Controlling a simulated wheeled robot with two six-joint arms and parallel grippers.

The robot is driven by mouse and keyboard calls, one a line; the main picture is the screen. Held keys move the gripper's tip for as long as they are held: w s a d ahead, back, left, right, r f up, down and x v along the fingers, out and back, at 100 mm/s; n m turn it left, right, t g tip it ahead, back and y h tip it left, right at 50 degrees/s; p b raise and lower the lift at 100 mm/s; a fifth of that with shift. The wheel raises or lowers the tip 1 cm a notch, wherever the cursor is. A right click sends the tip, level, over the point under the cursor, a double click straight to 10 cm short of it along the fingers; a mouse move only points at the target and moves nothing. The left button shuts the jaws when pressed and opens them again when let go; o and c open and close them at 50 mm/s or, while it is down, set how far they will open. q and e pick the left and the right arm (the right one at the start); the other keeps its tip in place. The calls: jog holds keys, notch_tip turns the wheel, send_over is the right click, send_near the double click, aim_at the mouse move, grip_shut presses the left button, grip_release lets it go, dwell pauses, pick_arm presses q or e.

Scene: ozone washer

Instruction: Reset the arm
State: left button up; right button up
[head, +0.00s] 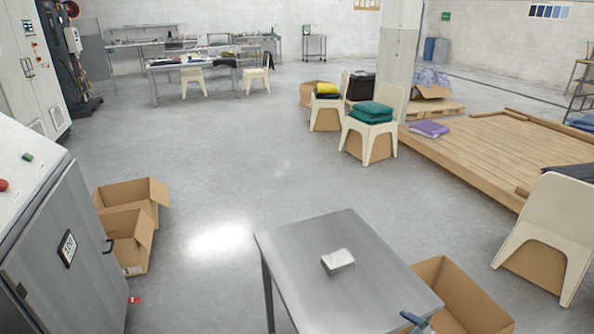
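Neither of my arms can be made out for certain in the head view, and no gripper fingers show. A small dark and blue object (417,322) is cut off by the bottom edge at the table's near right corner. I cannot tell what it is. A grey metal table (330,265) stands in front of me, with a small whitish, block-shaped packet (338,261) lying on it.
A grey cabinet machine (75,250) stands at the left, beside open cardboard boxes (128,235). Another open box (465,300) is right of the table. Chairs (375,130) with folded cloths and a wooden platform (500,150) are at the right. The middle floor is clear.

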jog(key=s+d+f+n+g+h, duration=0.1)
jog(key=s+d+n+g+h, duration=0.2)
jog(key=s+n, duration=1)
jog(key=s+d+n+g+h, duration=0.15)
jog(key=s+n+g, duration=0.25)
jog(key=s+n, duration=0.95)
notch_tip(320, 180, down, 32)
jog(key=d+r+g, duration=0.1)
jog(key=d+g, duration=0.1)
jog(key=d, duration=0.1)
jog(key=s+f, duration=1.7)
jog(key=f, duration=0.1)
jog(key=shift+d+f+g+h, duration=0.35)
jog(key=shift+d+g+h, duration=0.05)
jog(key=shift+d+h, duration=0.05)
jog(key=shift+s, duration=0.1)
